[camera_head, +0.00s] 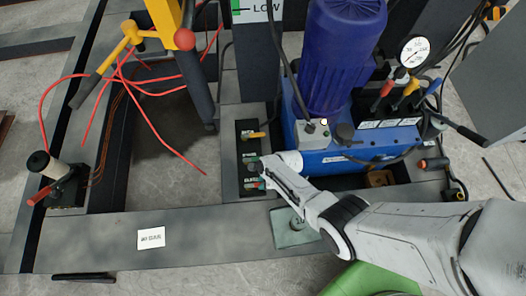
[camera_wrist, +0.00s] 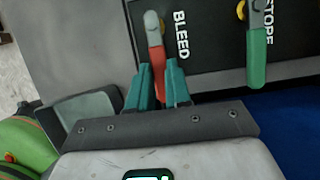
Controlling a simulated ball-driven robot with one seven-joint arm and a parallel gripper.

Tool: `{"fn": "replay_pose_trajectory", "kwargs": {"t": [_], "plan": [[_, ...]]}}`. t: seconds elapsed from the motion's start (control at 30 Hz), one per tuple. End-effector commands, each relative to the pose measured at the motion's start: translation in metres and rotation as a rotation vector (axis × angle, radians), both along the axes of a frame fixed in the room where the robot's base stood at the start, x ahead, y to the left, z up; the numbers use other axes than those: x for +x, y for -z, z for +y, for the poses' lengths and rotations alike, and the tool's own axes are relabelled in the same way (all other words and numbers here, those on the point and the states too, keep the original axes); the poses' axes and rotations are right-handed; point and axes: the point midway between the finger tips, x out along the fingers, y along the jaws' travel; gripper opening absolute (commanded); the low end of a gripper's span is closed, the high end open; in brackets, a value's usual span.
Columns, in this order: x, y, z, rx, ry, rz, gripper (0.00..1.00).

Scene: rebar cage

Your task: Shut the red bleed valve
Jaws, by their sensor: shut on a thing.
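The red bleed valve handle (camera_wrist: 157,52) shows in the wrist view beside the white word BLEED on a dark panel (camera_wrist: 205,70). Its upper end is grey and its lower part is red. My gripper (camera_wrist: 158,82) has its two teal fingers on either side of the red part, shut on it.
A green handle (camera_wrist: 257,55) stands to the right of the bleed handle. In the head view, a yellow handle (camera_head: 256,135) is higher on the panel. A blue pump unit (camera_head: 340,60) with a gauge (camera_head: 413,51) stands right of it. Red hoses (camera_head: 170,92) lie to the left.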

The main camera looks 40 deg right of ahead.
Motion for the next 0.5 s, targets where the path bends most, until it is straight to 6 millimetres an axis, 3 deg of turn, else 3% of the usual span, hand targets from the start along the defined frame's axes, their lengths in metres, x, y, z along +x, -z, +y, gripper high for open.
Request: {"fn": "replay_pose_trajectory", "kwargs": {"t": [0.3, 0.33, 0.5], "plan": [[-0.0001, -0.0001, -0.0001, 0.002, 0.006, 0.001, 0.0], [-0.0002, -0.0001, -0.0001, 0.002, 0.006, 0.001, 0.19], [-0.0003, 0.0001, 0.0, 0.002, 0.004, 0.001, 0.35]]}}
